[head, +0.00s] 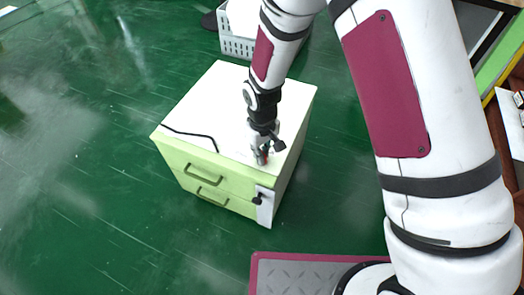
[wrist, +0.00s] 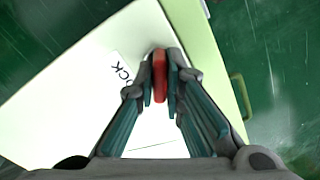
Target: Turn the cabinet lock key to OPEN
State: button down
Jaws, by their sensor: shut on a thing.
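A small cabinet (head: 215,115) with a white top and light green drawer fronts stands on the floor in the head view. My gripper (head: 262,156) points down at the front right part of its top. It is shut on a red key (wrist: 161,76), which sits between the two fingertips in the wrist view. A bit of red also shows at the fingertips in the head view. A printed label (wrist: 122,72) ending in "OCK" lies on the top to the left of the key. The fingers hide the key's base, and I see no OPEN mark.
A white plate with a black knob (head: 258,198) is on the cabinet's front right corner. Two drawer handles (head: 204,174) stick out of the front. A black cable-like line (head: 195,136) lies on the top. A white basket (head: 237,46) stands behind. The green floor at left is clear.

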jog(key=n+p, duration=0.1)
jog(key=n, duration=0.4)
jog(key=shift+n, duration=0.4)
dwell(0.4)
jog(key=c, duration=1.7)
grip_release()
notch_tip(320, 180, up, 12)
jog(key=shift+r, duration=0.1)
